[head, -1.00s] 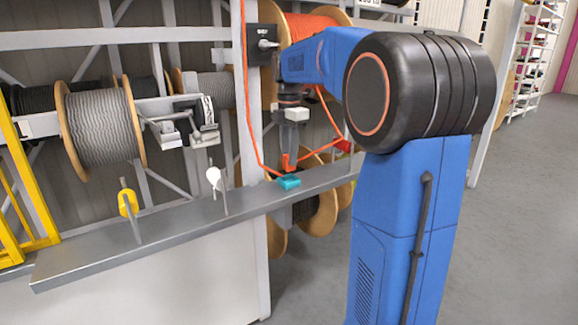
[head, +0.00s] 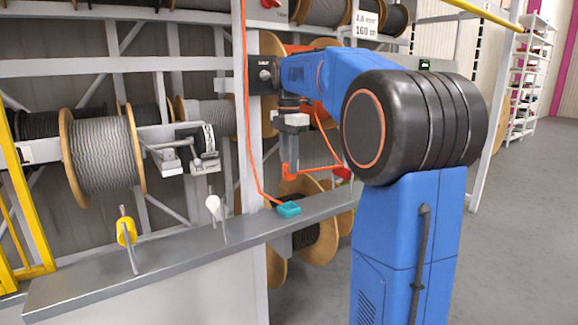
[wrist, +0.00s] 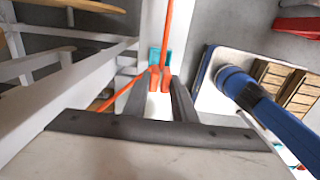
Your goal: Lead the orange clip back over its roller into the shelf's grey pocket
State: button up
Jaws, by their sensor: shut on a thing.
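My gripper (head: 290,150) points down over the right part of the grey shelf ledge (head: 160,248). It is shut on the orange clip (head: 290,170), which hangs upright above the small teal block (head: 289,209), apart from it. The wrist view shows the clip (wrist: 160,78) between the two grey fingers (wrist: 158,92), with the teal block (wrist: 155,55) beyond. An orange cable runs from the clip towards a small red part (head: 342,173) on the right, probably its roller. I cannot make out the grey pocket for certain.
An orange cable (head: 248,110) hangs beside the white upright. Cable reels (head: 103,150) fill the rack behind. Floor is clear at the right.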

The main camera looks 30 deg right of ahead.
jog(key=shift+r, duration=2)
